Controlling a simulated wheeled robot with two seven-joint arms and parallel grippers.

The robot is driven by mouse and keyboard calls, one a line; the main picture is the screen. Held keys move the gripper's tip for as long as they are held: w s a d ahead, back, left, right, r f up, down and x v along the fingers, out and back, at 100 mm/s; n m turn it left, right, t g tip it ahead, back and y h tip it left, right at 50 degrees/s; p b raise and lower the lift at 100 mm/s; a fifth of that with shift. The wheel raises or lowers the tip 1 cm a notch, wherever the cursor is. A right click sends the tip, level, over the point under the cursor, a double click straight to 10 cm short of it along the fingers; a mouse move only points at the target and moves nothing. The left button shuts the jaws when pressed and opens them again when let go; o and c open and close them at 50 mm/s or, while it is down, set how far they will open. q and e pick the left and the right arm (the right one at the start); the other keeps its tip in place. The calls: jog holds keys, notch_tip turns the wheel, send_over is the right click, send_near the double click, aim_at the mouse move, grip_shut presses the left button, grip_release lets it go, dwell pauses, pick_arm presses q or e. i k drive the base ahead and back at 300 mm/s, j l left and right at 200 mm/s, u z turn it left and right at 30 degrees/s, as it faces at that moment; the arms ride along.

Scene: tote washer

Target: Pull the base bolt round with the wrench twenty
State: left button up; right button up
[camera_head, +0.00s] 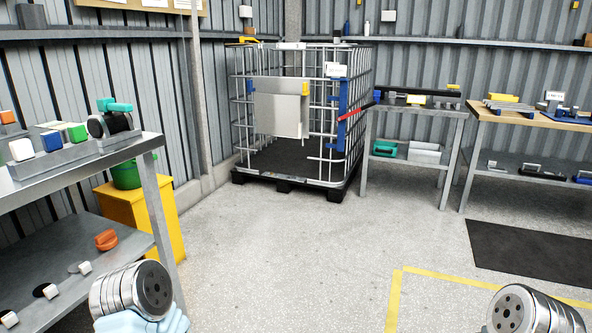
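I cannot pick out the base bolt or the wrench with certainty. A thin red bar (327,112) sticks out at the right side of a wire cage (240,105), beside a blue upright part (343,117); it is too small to tell what it is. Small metal parts lie on the wooden-topped bench (478,117) at the right, also too small to name. Round metal joints of my left and right arms show at the bottom left and bottom right. The fingers of both grippers are out of view.
The cage stands on a black pallet (285,185) at the back. A grey workbench (130,152) with blocks is close at left, beside a yellow cabinet (152,215). A grey table (420,108) stands right of the cage. A dark mat (530,257) lies right; the middle floor is clear.

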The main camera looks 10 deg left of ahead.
aim_at(242, 39)
jog(key=i+j+u, duration=0.2)
jog(key=i, duration=0.35)
jog(key=i+j+u, duration=0.2)
jog(key=i, duration=0.4)
jog(key=i+z, duration=0.4)
jog(key=i, duration=0.25)
jog(key=i+j+z, duration=0.15)
jog(key=i+z, duration=0.2)
jog(key=i, duration=0.35)
jog(key=i+j+u, duration=0.2)
jog(key=i, duration=0.25)
jog(key=i+j+u, duration=0.1)
jog(key=i+u, duration=0.15)
jog(key=i, duration=0.2)
jog(key=i+j+u, duration=0.4)
